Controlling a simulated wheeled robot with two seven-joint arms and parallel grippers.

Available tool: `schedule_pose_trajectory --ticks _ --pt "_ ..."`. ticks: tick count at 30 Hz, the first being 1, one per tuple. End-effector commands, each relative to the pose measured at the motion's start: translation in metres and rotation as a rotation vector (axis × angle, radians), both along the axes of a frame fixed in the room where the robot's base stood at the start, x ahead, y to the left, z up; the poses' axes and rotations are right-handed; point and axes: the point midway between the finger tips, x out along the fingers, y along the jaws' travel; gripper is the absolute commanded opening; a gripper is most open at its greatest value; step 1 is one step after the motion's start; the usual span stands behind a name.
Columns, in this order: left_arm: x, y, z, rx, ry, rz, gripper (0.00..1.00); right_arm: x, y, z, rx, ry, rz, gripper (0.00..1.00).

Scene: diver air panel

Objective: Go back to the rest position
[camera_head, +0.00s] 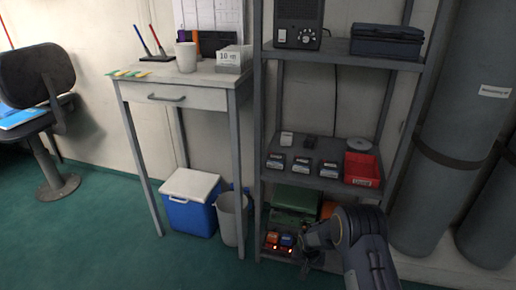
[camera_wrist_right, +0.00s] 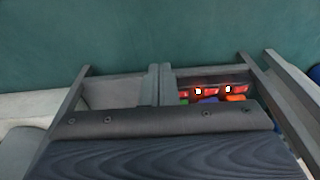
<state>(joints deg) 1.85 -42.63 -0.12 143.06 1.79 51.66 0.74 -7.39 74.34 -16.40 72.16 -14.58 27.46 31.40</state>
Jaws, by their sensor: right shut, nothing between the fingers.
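My right arm comes in from the lower right in the head view. My right gripper (camera_head: 308,254) is low in front of the metal shelf unit's bottom level, just right of the small lit chargers (camera_head: 279,241). In the wrist view its two fingers (camera_wrist_right: 159,78) lie side by side, shut and empty. The lit chargers (camera_wrist_right: 212,92) show right of the fingers there. My left gripper is not in view.
The shelf unit (camera_head: 258,150) holds a radio (camera_head: 298,22), a dark case (camera_head: 386,42), a red bin (camera_head: 362,169) and a green box (camera_head: 294,201). Large cylinders (camera_head: 440,130) stand right. A desk (camera_head: 185,95), cooler (camera_head: 190,212) and waste bin (camera_head: 231,220) stand left. Floor (camera_head: 100,245) is clear lower left.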

Motion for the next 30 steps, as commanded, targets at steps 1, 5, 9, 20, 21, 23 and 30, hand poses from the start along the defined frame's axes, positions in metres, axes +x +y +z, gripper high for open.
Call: schedule_pose_trajectory --ticks 1,5,9,20,21,23,30 --pt "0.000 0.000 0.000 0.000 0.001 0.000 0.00 0.000 -0.002 0.007 0.004 -0.002 -0.005 0.00" --pt "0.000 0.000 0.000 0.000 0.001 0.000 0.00 0.000 -0.008 0.025 0.016 -0.007 -0.014 0.00" --pt "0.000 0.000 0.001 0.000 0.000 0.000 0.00 -0.001 -0.015 0.049 0.033 -0.014 -0.027 0.00" --pt "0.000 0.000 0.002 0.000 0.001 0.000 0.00 -0.025 -0.043 0.160 0.117 -0.054 -0.060 0.00" --pt "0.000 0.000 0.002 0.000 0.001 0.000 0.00 -0.033 -0.047 0.179 0.132 -0.061 -0.063 0.00" --pt "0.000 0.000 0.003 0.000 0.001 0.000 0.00 -0.047 -0.053 0.209 0.159 -0.077 -0.064 0.00" --pt "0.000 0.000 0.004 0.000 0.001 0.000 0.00 -0.134 -0.066 0.316 0.260 -0.157 -0.030 0.00"
